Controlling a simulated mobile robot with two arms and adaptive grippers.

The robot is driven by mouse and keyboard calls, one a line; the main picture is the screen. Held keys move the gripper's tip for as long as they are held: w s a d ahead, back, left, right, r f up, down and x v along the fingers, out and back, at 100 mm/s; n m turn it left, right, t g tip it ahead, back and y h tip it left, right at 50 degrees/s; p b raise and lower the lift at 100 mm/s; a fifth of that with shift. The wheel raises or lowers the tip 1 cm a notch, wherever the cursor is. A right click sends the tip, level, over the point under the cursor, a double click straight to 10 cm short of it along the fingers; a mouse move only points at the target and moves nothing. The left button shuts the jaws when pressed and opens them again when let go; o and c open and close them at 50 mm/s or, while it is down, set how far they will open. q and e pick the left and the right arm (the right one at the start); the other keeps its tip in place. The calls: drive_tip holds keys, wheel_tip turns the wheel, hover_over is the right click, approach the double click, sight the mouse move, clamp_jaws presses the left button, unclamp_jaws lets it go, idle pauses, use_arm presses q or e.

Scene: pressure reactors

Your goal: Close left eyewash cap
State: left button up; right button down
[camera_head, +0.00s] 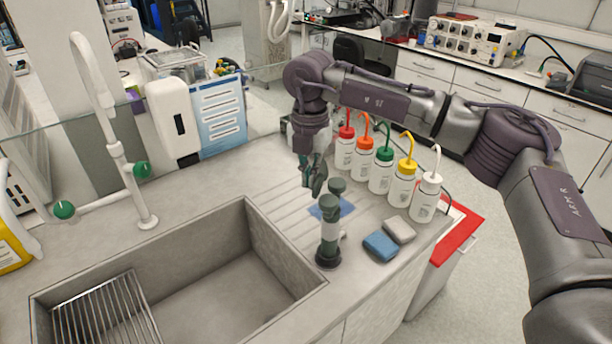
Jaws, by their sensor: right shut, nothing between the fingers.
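The eyewash (329,235) stands upright on a dark round base on the counter, just right of the sink. One head (337,188) is at the upper right and the other (326,205) is nearer and lower. My right gripper (313,184) hangs down from the right arm, shut and empty, just behind and left of the heads. Dark green parts overlap there, so I cannot tell whether it touches a cap or how each cap sits. My left gripper is out of view.
Several wash bottles with coloured caps (382,172) stand in a row behind and right of the eyewash. Blue and grey sponges (381,246) lie to its right. The sink (215,297) and white tap (113,150) are at the left.

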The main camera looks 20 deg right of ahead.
sight(330, 200)
drive_tip(key=shift+s+d+r+b, duration=0.2)
drive_tip(key=shift+s+d+b, duration=0.05)
drive_tip(key=shift+s+d, duration=0.6)
drive_tip(key=shift+s+d+r+b, duration=0.2)
drive_tip(key=shift+s+d, duration=0.45)
drive_tip(key=shift+d, duration=0.25)
drive_tip(key=shift+f+b, duration=0.85)
drive_tip(key=shift+f, duration=0.25)
drive_tip(key=shift+r, duration=0.15)
wheel_tip(330, 200, up, 7)
drive_tip(key=p, duration=0.4)
